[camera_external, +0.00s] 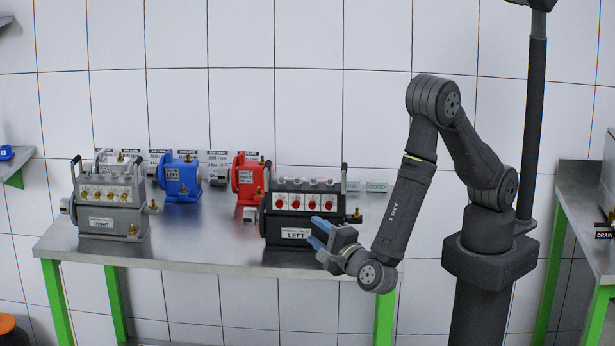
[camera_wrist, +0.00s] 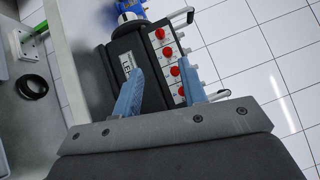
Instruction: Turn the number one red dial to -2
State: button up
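The black pump box labelled LEFT (camera_external: 292,226) stands at the right part of the bench, with a row of several red dials (camera_external: 296,203) on its white front plates. In the wrist view the box (camera_wrist: 131,48) appears turned, and the red dials (camera_wrist: 167,53) run down the picture. The dial numbers and settings are too small to read, so I cannot tell which is number one. My gripper (camera_external: 317,231) is in front of the box's lower right part, below the rightmost dials. Its blue fingers (camera_wrist: 160,65) are spread and nothing is held between them. Contact with the box is not visible.
A grey pump box labelled RIGHT (camera_external: 108,205) stands at the bench's left. A blue pump (camera_external: 180,180) and a red pump (camera_external: 246,180) stand behind. Bare metal bench (camera_external: 195,240) lies between the boxes. Metal handles rise from the LEFT box's ends.

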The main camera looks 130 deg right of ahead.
aim_at(281, 205)
jog(key=shift+a+f, duration=0.15)
jog(key=shift+a, duration=0.95)
jog(key=shift+a+f, duration=0.1)
jog(key=shift+a, duration=1)
jog(key=shift+d, duration=0.15)
jog(key=d, duration=0.5)
jog(key=d+r, duration=0.1)
jog(key=d, duration=0.5)
jog(key=d+r, duration=0.1)
jog(key=d, duration=0.5)
jog(key=shift+s+r, duration=0.15)
jog(key=shift+s, duration=0.1)
